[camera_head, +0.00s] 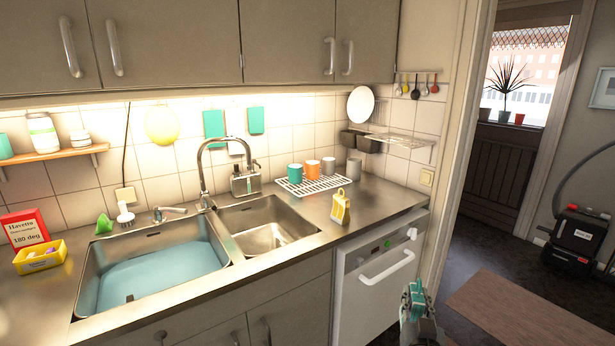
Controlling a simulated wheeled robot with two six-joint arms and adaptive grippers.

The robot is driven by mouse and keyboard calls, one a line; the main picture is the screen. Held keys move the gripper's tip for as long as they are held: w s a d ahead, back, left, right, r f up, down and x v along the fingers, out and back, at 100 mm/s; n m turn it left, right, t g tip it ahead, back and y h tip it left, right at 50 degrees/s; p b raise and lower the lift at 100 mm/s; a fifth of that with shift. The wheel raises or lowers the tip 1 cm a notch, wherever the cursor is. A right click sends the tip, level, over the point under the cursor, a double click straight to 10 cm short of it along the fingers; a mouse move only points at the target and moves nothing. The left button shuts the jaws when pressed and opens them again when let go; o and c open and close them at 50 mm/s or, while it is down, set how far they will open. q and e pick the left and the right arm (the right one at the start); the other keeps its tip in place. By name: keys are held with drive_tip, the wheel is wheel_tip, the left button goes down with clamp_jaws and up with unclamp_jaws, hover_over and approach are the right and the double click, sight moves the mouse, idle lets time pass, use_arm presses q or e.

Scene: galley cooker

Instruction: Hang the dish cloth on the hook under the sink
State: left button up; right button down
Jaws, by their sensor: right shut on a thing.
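My right gripper (415,300) is at the bottom right, in front of the white dishwasher and below the counter edge. It is shut on a small teal thing (413,288) that looks like the dish cloth; the gripper hides part of it. The double steel sink (236,236) is to the left, with blue-tinted water in its left basin. The cabinet fronts (287,293) under the sink show at the bottom. I cannot make out a hook there. My left gripper is not in view.
A white dishwasher (365,305) with a bar handle stands right of the sink cabinet. A yellow item (340,207) and a rack (312,186) with mugs are on the counter. Two teal pieces (214,127) hang on the tiles. The floor at right has a brown mat (520,318).

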drive_tip(key=shift+n+y, duration=0.7)
drive_tip(key=shift+y, duration=0.2)
drive_tip(key=s+a+f+p, duration=0.2)
drive_tip(key=f, duration=0.1)
drive_tip(key=shift+a+f, duration=0.3)
drive_tip(key=shift+a, duration=0.1)
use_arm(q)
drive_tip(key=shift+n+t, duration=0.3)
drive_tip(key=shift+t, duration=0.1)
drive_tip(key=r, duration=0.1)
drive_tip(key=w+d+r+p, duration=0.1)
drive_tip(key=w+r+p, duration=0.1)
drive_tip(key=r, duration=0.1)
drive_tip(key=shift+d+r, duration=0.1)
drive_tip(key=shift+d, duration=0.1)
use_arm(e)
drive_tip(key=s+a+f+n+y, duration=0.1)
drive_tip(key=s+a+f+y, duration=0.1)
drive_tip(key=s+a+f, duration=0.2)
drive_tip(key=shift+s+f+n+t+y, duration=0.3)
drive_tip(key=shift+s+f+y, duration=0.1)
drive_tip(key=shift+s+f, duration=0.45)
drive_tip(key=shift+d, duration=0.1)
